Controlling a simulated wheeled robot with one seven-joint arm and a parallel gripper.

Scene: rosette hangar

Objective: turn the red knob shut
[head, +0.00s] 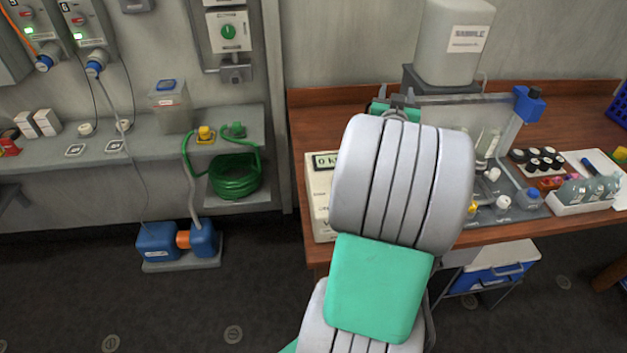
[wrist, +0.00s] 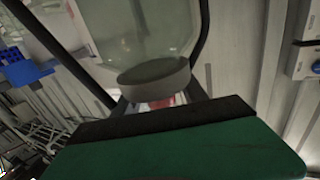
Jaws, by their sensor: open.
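A small red piece (wrist: 162,102) shows low in the middle of the wrist view, just under a grey round disc (wrist: 155,80). It may be the red knob; its shape and setting are mostly hidden. A pale translucent vessel (wrist: 140,35) rises behind the disc. In the head view, my gripper (head: 396,104) is mostly hidden behind my own arm, near the clear panel at the back of the bench. The jaws are open, with no object seen between them. No knob of the bench equipment can be made out as the red one there.
A scale (head: 319,190) stands left of my arm.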

